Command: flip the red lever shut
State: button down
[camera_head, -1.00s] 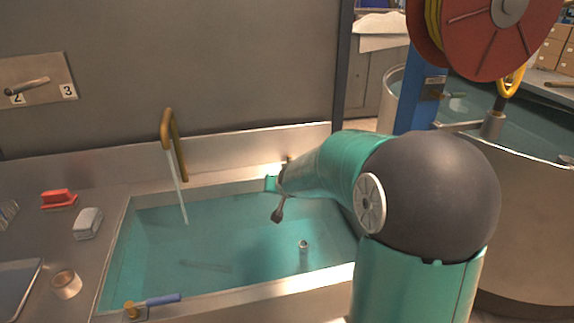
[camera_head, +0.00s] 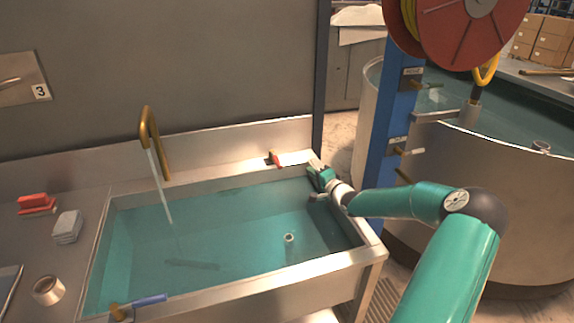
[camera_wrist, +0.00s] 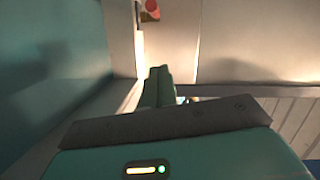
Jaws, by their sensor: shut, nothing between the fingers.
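The red lever (camera_head: 279,162) is small and sits on a brass fitting on the ledge behind the sink, near its back right. Part of it shows red at the top of the wrist view (camera_wrist: 152,10). Water runs from the brass tap (camera_head: 150,140) into the filled sink (camera_head: 240,295). My gripper (camera_head: 314,164) is at the sink's back right corner, to the right of the lever and apart from it. In the wrist view its green fingers (camera_wrist: 158,72) are together with nothing between them.
A blue-handled valve (camera_head: 148,300) sits on the sink's front left rim. The sink's right rim (camera_head: 372,252) runs under my arm. A blue post (camera_head: 380,150) with valves and a round tank (camera_head: 490,210) stand to the right. A red sponge (camera_head: 36,204) lies on the left counter.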

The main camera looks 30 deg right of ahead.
aim_at(275, 161)
jog(key=shift+d, duration=0.15)
jog(key=w+a+f, duration=0.1)
jog(key=w+a, duration=0.2)
jog(key=w, duration=0.8)
jog(key=shift+a, duration=0.35)
jog(key=shift+f, duration=0.15)
